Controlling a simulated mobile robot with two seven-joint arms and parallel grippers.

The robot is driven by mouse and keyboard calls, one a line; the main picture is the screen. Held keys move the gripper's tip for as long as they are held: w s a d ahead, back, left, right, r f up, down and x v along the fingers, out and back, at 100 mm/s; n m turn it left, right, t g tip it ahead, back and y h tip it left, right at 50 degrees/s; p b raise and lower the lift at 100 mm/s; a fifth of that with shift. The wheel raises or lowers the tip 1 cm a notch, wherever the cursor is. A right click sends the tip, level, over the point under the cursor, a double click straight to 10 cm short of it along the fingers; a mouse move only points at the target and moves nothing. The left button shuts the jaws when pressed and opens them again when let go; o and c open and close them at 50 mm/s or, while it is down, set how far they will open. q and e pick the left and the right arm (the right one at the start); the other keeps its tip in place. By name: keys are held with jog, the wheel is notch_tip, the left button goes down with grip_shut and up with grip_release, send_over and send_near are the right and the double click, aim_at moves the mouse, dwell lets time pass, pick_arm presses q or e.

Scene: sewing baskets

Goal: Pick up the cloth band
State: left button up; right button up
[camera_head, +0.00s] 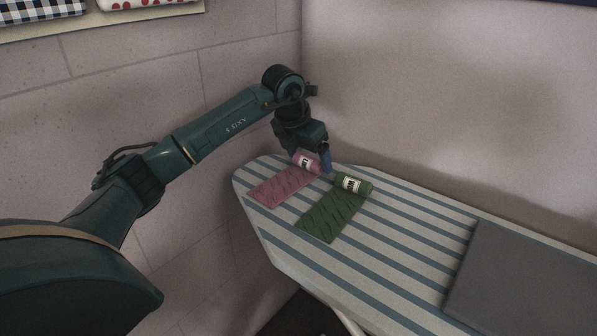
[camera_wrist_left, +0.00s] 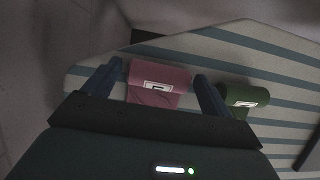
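A pink cloth band (camera_head: 280,187) lies partly unrolled on the striped ironing board, its rolled end with a white label at the back. A green cloth band (camera_head: 331,217) lies to its right, also with a labelled roll at its far end. My left gripper (camera_head: 312,162) is at the pink roll. In the left wrist view the two fingers (camera_wrist_left: 158,88) are apart, one on each side of the pink roll (camera_wrist_left: 160,76); I cannot tell whether they touch it. The green roll (camera_wrist_left: 246,97) is outside the right finger. My right gripper is not in view.
The striped ironing board (camera_head: 400,240) stands close to the walls. A flat grey panel (camera_head: 525,285) lies at its right end. A shelf (camera_head: 100,24) with patterned cloth items is at the upper left. The middle of the board is clear.

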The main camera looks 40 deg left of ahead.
pick_arm(q)
jog(key=c, duration=0.8)
